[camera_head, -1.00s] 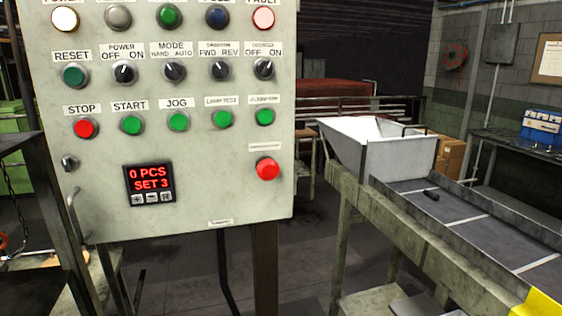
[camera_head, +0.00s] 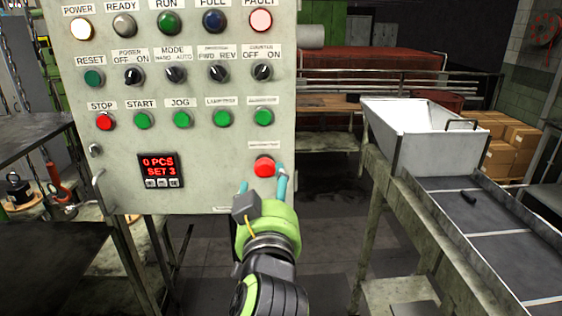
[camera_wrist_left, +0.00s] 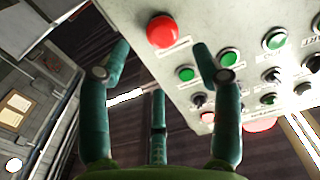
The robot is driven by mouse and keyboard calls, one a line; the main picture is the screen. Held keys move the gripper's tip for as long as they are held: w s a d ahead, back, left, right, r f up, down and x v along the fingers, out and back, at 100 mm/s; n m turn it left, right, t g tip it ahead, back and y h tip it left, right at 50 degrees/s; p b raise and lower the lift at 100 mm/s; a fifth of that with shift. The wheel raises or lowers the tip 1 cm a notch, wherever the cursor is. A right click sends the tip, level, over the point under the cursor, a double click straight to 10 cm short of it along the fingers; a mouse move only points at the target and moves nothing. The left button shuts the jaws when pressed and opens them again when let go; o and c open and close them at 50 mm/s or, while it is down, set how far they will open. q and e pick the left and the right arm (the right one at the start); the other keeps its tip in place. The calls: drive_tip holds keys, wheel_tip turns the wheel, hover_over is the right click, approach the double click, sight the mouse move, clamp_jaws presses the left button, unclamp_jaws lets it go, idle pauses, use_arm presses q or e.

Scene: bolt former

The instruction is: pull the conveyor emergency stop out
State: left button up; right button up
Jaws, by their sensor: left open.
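The emergency stop is a red mushroom button (camera_head: 264,167) at the lower right of the grey control panel (camera_head: 215,185). In the left wrist view the red button (camera_wrist_left: 162,31) shows beyond the fingers, near the top. My left gripper (camera_head: 264,182) is just in front of and below the button, with a fingertip on each side of it in the head view. In the left wrist view the gripper (camera_wrist_left: 160,75) is open with its fingers spread and nothing between them. I cannot tell whether any finger touches the panel. My right gripper is not in view.
Above the button are green push buttons (camera_head: 263,118) and black selector switches (camera_head: 263,73). A red STOP button (camera_head: 105,121) and a counter display (camera_head: 160,171) sit to the left. A conveyor (camera_head: 490,235) with a white hopper (camera_head: 425,135) stands to the right.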

sight(265, 168)
use_arm(q)
drive_tip(key=w+p, duration=0.1)
drive_tip(key=w, duration=0.1)
drive_tip(key=w+p, duration=0.1)
drive_tip(key=w, duration=0.1)
drive_tip(key=w+p, duration=0.1)
drive_tip(key=w, duration=0.1)
drive_tip(key=shift+a+r, duration=0.25)
drive_tip(key=shift+a, duration=0.15)
drive_tip(key=shift+w+d+f, duration=0.1)
drive_tip(key=shift+w+f, duration=0.05)
drive_tip(key=shift+w, duration=0.35)
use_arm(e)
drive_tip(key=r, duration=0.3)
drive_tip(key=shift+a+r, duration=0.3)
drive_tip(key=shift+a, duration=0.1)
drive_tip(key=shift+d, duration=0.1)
use_arm(q)
clamp_jaws()
